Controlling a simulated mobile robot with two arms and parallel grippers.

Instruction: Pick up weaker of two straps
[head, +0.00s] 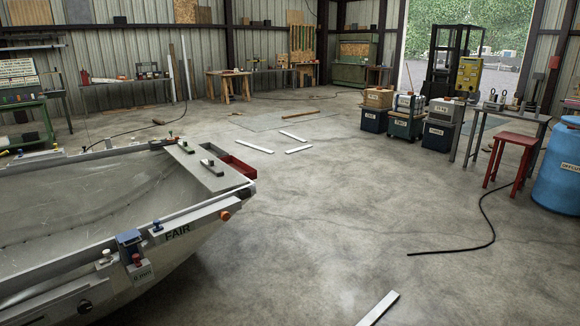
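I cannot pick out either strap for certain. Several small loop-shaped grey items (511,101) stand on the metal table (492,107) at the right, too small to identify. The bare grey hull (75,215) fills the left foreground, with the word FAIR on its near edge. Small clamp-like fittings, one blue (129,238), sit along its rim. Neither of my grippers is in view.
A red stool (517,139) and blue barrel (558,172) stand at the right. Labelled crates (406,127) stand in front of a yellow forklift (468,76). A black hose (490,222) and white strips (299,149) lie on the floor. The middle floor is largely clear.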

